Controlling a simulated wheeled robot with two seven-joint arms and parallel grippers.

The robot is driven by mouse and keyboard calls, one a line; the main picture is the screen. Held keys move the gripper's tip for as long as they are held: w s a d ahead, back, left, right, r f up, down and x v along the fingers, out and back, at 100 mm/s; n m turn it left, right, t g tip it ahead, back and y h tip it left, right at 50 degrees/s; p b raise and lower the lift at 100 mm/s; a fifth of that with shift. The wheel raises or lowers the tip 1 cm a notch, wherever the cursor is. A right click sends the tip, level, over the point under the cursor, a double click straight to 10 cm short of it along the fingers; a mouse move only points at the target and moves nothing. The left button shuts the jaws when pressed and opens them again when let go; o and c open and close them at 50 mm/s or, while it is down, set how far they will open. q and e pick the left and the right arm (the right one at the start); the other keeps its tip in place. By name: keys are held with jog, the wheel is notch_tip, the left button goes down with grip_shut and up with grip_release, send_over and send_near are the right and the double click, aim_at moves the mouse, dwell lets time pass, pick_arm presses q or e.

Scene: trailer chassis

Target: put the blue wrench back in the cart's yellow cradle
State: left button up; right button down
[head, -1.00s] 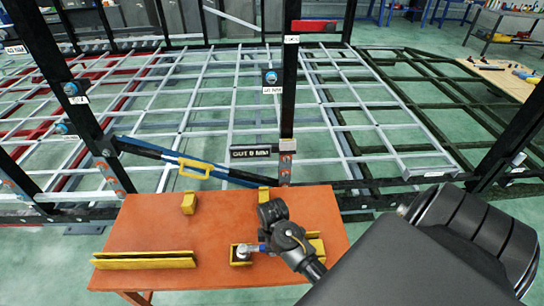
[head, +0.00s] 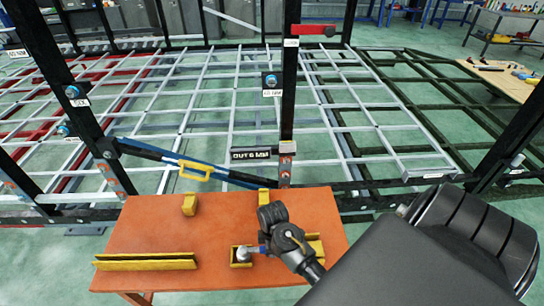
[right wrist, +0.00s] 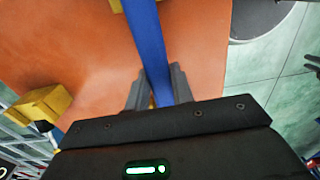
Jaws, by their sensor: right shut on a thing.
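The blue wrench has a silver head (head: 245,253) at the left yellow cradle block (head: 240,263) on the orange cart (head: 150,225). Whether the head rests in the block or is just above it, I cannot tell. My right gripper (head: 290,243) is over the cart, between this block and the right yellow block (head: 316,242). In the right wrist view its fingers (right wrist: 158,88) are shut on the blue handle (right wrist: 146,35), which runs between them. Most of the handle is hidden by my gripper in the head view. My left gripper is out of view.
A long yellow channel (head: 145,262) lies at the cart's left front. Two small yellow blocks (head: 190,204) (head: 263,195) stand toward the back. Behind the cart are the grey chassis grid, black posts (head: 289,100) and a blue-black bar with a yellow handle (head: 195,168).

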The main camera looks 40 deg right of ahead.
dwell(0.3)
jog(key=c, duration=0.6)
grip_release()
jog(key=shift+c, duration=0.2)
jog(key=shift+r+p, duration=1.4)
jog(key=shift+r, duration=2.65)
